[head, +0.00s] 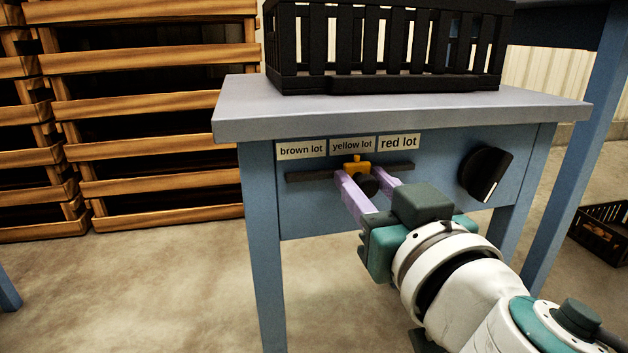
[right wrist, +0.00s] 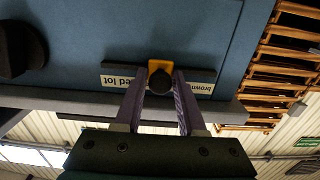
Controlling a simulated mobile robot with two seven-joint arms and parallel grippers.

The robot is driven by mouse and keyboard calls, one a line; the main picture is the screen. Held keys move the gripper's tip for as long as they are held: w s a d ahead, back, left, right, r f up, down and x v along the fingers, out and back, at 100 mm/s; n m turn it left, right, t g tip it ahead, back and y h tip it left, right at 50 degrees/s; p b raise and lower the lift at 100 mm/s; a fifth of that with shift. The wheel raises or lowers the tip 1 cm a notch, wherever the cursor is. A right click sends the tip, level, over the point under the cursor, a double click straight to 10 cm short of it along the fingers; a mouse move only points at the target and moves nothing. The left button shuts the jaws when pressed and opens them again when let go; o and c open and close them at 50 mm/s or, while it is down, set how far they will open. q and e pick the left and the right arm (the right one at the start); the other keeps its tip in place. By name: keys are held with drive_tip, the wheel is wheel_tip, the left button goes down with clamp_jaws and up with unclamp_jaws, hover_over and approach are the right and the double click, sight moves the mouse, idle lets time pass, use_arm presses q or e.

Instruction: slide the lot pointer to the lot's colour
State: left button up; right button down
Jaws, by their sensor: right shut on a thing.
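The lot pointer (head: 354,162) is an orange slider with a black knob (head: 369,186) on a dark horizontal rail (head: 312,177). It stands below the yellow lot label (head: 352,144), between the brown lot label (head: 301,150) and the red lot label (head: 399,142). My right gripper (head: 364,178) is shut on the knob, one lilac finger on each side. The right wrist view shows the orange pointer (right wrist: 160,65) upside down between the fingers, its knob in front. My left gripper is out of view. No potatoes are visible.
A black slatted crate (head: 400,85) stands on the grey tabletop (head: 240,108) above the panel. A black dial (head: 485,172) with a white mark is right of the rail. Wooden crates (head: 150,110) are stacked at left. A dark crate (head: 603,230) sits on the floor at right.

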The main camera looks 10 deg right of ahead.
sight(405, 166)
drive_tip(key=d, duration=0.6)
drive_tip(key=shift+w+d+p, duration=0.1)
drive_tip(key=shift+d+p, duration=0.15)
drive_tip(key=shift+p, duration=0.05)
drive_tip(key=shift+a, duration=0.15)
drive_tip(key=c, duration=0.9)
unclamp_jaws()
drive_tip(key=shift+o, duration=1.3)
drive_tip(key=shift+d, duration=0.25)
drive_tip(key=shift+a, duration=0.1)
